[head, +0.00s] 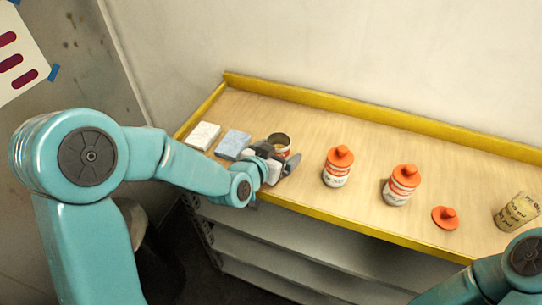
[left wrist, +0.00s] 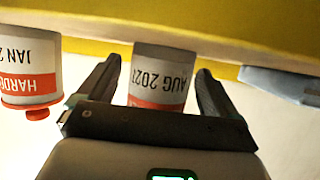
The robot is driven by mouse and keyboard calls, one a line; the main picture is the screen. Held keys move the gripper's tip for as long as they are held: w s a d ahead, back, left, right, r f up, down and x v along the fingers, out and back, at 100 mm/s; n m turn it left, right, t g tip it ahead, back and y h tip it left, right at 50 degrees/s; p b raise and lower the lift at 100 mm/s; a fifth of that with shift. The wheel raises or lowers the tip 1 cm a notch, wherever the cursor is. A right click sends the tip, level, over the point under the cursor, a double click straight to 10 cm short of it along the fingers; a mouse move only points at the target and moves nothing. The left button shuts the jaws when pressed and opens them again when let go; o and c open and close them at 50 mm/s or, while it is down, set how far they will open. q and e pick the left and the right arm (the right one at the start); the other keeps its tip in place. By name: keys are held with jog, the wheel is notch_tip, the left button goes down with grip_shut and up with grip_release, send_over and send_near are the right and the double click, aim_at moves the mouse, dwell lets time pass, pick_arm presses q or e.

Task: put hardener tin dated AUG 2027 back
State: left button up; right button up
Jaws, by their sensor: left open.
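The hardener tin dated AUG 2027 (left wrist: 160,70) shows in the left wrist view, upside down in the picture, white with an orange-red band. In the head view the tin (head: 279,140) stands on the bench near its front left, its top open and lidless, partly hidden by my gripper. My left gripper (head: 279,160) is open, with one finger on each side of the tin; in the left wrist view a gap shows beside the fingers (left wrist: 160,82). A second hardener tin (left wrist: 28,70), marked JAN with its year cut off, has an orange lid. My right gripper is out of view.
Two orange-capped tins (head: 338,167) (head: 399,186) stand mid-bench. A loose orange lid (head: 445,217) and a labelled tan cup (head: 517,210) are at right. A white block (head: 203,136) and a blue block (head: 233,145) lie left. A yellow ledge (head: 370,117) edges the bench.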

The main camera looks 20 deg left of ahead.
pick_arm(q)
jog(key=b+v, duration=0.1)
jog(key=v, duration=0.8)
jog(key=shift+r+b, duration=0.1)
jog(key=shift+b, duration=0.3)
jog(key=shift+s+a+b, duration=0.15)
jog(key=shift+s+b, duration=0.35)
jog(key=shift+b, duration=0.25)
jog(key=shift+b+v, duration=0.6)
jog(key=shift+v, duration=0.45)
jog(key=shift+w+r, duration=0.15)
